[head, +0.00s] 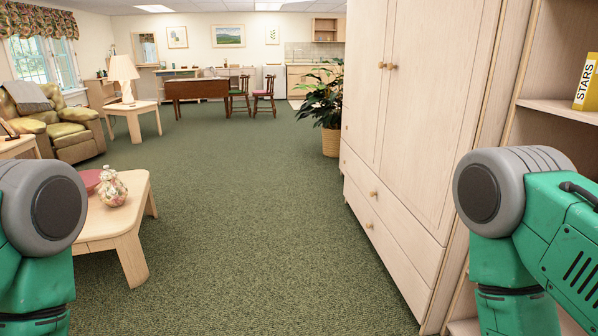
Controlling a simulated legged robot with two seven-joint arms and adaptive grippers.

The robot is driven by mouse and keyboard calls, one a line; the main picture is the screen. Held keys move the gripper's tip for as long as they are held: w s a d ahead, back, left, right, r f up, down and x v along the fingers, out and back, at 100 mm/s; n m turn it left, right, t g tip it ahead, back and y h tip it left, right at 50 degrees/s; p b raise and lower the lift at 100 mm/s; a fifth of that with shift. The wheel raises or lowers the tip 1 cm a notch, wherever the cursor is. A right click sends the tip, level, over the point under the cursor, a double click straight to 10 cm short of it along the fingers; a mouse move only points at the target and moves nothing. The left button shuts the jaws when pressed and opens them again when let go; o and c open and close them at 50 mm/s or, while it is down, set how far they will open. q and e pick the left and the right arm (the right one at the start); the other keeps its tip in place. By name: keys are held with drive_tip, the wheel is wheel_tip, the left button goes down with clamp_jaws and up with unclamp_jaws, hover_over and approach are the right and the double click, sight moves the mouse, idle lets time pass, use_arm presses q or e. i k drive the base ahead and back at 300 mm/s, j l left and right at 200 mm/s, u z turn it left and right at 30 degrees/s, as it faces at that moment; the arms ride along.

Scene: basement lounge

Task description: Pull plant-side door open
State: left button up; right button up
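A pale wooden wardrobe (470,215) stands on the right with two upper doors, both shut. The plant-side door (363,100) is the farther, left one, with a small round wooden knob (381,65) near the middle seam. The nearer door (430,120) has its own knob (391,66) just beside it. A leafy potted plant (322,100) in a woven basket stands past the wardrobe's far end. Parts of my green and grey arms show at the lower left and right edges. Neither gripper is in view.
Two drawers with knobs (373,194) sit below the doors. An open shelf (560,110) with a yellow book (588,82) adjoins on the right. A coffee table (135,215) with a vase stands at left. Green carpet (245,210) before the wardrobe is clear.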

sight(375, 21)
drive_tip(key=i+z, duration=0.25)
drive_tip(key=i, duration=0.25)
drive_tip(key=i+j+z, duration=0.2)
drive_tip(key=i, duration=0.3)
drive_tip(key=i+j+z, duration=0.25)
drive_tip(key=i, duration=0.25)
drive_tip(key=i+j+z, duration=0.25)
drive_tip(key=i+j, duration=0.1)
drive_tip(key=i, duration=0.1)
